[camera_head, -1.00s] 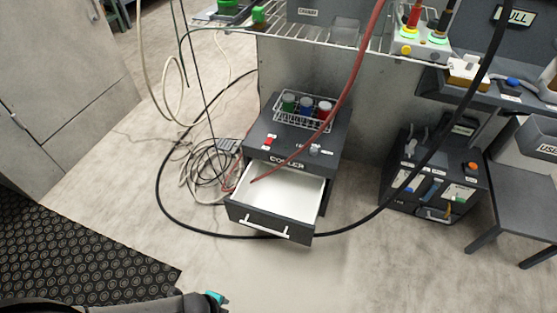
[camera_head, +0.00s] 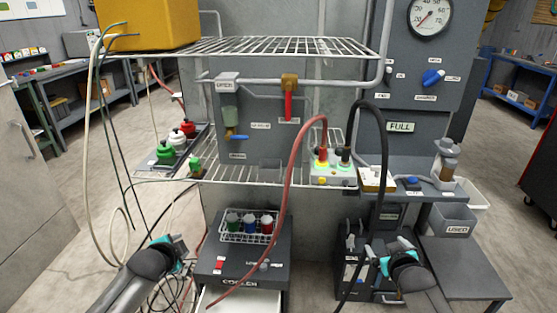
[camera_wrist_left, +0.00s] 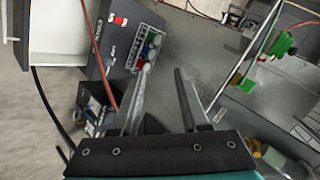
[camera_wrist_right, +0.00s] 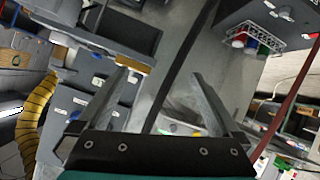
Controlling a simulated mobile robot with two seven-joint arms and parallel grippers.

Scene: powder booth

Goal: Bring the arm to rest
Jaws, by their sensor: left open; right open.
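My left arm comes in from the lower left in the head view, its gripper (camera_head: 177,243) left of the dark cooler (camera_head: 240,262). In the left wrist view its two fingers (camera_wrist_left: 160,90) are apart with nothing between them. My right gripper (camera_head: 395,262) is at the lower right in the head view, in front of the dark box (camera_head: 352,262) on the floor. In the right wrist view its fingers (camera_wrist_right: 158,92) are spread and empty. Both grippers appear raised and clear of objects. The head view hides the fingertips' exact positions.
A wire basket (camera_head: 250,237) with red, blue and green-capped jars stands on the cooler. Its white drawer (camera_head: 240,303) is open. A red hose (camera_head: 290,190) and a black hose (camera_head: 384,150) hang in front. A wire shelf (camera_head: 270,177) spans above; a grey side table (camera_head: 465,268) stands right.

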